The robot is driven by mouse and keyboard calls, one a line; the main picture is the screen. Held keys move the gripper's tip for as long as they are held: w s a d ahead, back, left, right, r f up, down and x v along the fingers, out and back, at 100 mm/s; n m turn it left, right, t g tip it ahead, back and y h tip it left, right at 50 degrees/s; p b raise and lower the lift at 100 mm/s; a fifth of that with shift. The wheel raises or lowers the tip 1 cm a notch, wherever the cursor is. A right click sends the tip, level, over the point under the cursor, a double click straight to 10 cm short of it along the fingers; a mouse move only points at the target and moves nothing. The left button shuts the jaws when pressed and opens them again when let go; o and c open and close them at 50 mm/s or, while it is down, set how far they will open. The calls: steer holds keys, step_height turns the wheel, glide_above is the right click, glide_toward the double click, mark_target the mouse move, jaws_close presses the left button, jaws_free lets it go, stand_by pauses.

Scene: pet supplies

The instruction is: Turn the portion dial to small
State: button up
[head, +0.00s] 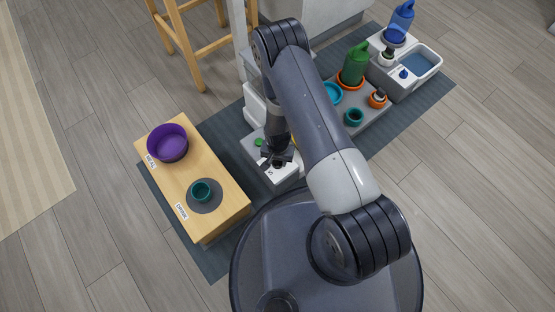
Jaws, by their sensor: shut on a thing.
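The white feeder (282,178) stands in the middle of the view, on the dark mat. My gripper (278,164) points down at its top face and is shut on the dark portion dial, which it mostly hides. Small dark marks show on the white face just in front of the dial, too small to read surely. I cannot tell which mark the dial points to. A green button (258,142) sits on the feeder's top, left of my gripper.
At right, a grey tray (372,122) holds a green bottle (354,64) and several small dishes. A white basin unit (400,84) stands beyond. My arm crosses the centre.

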steer(key=shift+n, duration=0.4)
steer(key=shift+c, duration=0.4)
steer(key=shift+f+n+b, duration=0.1)
steer(key=shift+n+b, duration=0.6)
steer(key=shift+n, duration=0.2)
steer(key=n+b, duration=0.1)
steer(key=n, duration=0.3)
steer(key=shift+n+b, duration=0.3)
steer(key=shift+b, duration=0.05)
steer(key=n+b, duration=0.1)
steer(key=n, duration=0.2)
steer(key=shift+n, duration=0.3)
steer(key=n+b, duration=0.1)
steer(key=n, duration=0.2)
steer(key=shift+n, duration=0.4)
steer(key=n+b, duration=0.1)
steer(key=n, duration=0.6)
steer(key=n+b, duration=0.1)
steer(key=n, duration=0.5)
steer(key=shift+n, duration=0.3)
steer(key=o, duration=1)
